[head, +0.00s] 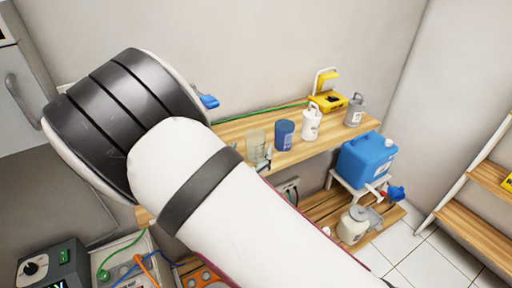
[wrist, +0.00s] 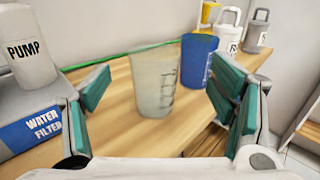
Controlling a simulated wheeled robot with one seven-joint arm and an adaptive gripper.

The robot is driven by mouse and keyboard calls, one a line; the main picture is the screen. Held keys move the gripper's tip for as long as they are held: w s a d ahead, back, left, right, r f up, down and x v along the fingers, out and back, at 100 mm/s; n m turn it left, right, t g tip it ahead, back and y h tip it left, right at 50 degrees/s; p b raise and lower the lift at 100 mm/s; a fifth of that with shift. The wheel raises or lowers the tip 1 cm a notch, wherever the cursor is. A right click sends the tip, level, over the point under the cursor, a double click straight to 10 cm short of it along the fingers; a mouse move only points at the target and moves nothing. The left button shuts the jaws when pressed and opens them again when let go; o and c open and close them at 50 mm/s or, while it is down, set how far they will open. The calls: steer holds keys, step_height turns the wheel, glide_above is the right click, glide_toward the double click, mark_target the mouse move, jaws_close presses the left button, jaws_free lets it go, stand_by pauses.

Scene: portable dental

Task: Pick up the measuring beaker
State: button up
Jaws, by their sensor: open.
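The measuring beaker (wrist: 155,82) is a clear, translucent cup with dark graduation marks. It stands upright on the wooden shelf (wrist: 110,112) in the wrist view, between and beyond the two fingers. In the head view the beaker (head: 256,143) stands near the left part of the shelf, partly hidden by my arm. My gripper (wrist: 157,95) is open, with a teal-padded finger on each side and nothing held. The fingers appear apart from the beaker. In the head view my arm hides most of the gripper.
A blue cup (wrist: 198,60) stands just right of the beaker. White (head: 311,122) and grey (head: 354,110) bottles and a yellow device (head: 327,102) stand farther right. A green cable runs behind the beaker.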

mark_target(257, 130)
steer(key=shift+w+d+f, duration=0.1)
steer(key=shift+w+d, duration=0.1)
steer(key=shift+w, duration=1.8)
steer(key=shift+w+d+f, duration=0.1)
steer(key=shift+w+d, duration=0.05)
steer(key=shift+w, duration=1.8)
steer(key=c, duration=1.1)
